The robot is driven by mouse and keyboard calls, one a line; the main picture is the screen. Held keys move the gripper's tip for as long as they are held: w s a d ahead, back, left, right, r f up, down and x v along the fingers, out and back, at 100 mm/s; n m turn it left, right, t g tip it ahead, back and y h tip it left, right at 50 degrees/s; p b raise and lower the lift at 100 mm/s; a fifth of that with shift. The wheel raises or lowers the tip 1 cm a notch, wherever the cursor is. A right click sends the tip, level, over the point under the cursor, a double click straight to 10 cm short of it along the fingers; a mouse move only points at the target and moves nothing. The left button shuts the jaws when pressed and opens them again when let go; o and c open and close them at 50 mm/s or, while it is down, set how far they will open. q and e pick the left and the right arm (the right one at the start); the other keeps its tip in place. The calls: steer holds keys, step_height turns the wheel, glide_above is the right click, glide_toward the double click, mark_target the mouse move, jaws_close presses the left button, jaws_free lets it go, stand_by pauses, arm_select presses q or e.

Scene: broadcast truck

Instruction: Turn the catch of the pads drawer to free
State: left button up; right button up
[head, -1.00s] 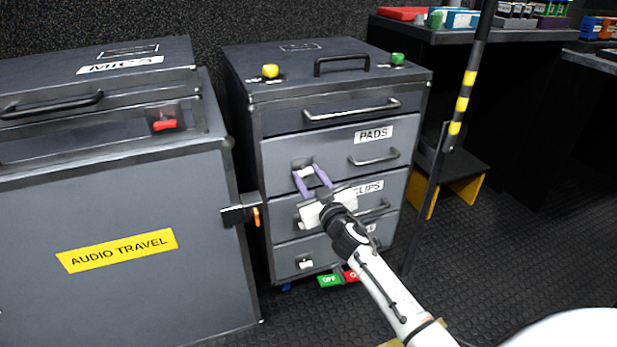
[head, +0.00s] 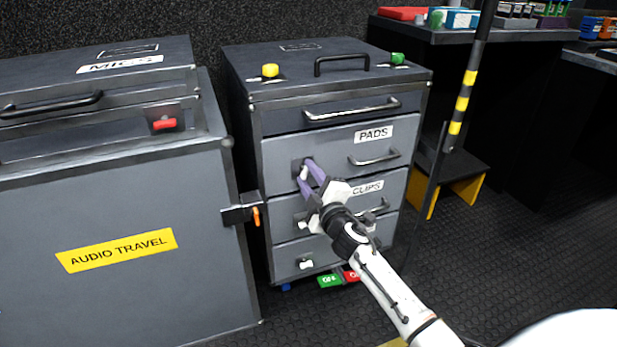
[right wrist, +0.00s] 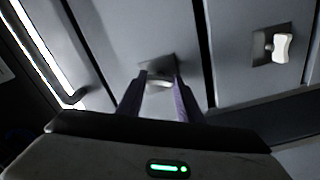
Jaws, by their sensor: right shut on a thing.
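The pads drawer (head: 340,140) is the grey drawer front labelled PADS in the cabinet, and it is closed. Its catch (head: 304,173) is a small white knob on a dark plate at the drawer's left; it also shows in the right wrist view (right wrist: 159,84), partly hidden between the fingers. My right gripper (head: 310,173) is at this catch, its purple fingers shut on the knob. In the right wrist view the two fingers (right wrist: 160,88) stand on either side of it. The knob looks turned to upright in the head view. My left gripper is not in view.
The clips drawer (head: 392,187) below has its own white catch, partly behind my gripper; a lower catch (head: 306,264) is clear. The audio travel case (head: 110,210) stands close at left, with an orange-tipped latch (head: 256,216). A striped pole (head: 461,104) stands at right.

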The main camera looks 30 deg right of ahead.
steer(key=shift+n, duration=1.7)
steer(key=o, duration=1.1)
arm_select(q)
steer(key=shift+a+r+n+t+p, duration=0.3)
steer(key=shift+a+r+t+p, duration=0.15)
steer(key=shift+p, duration=0.4)
arm_select(e)
steer(key=v, duration=1)
steer(key=shift+s, duration=0.15)
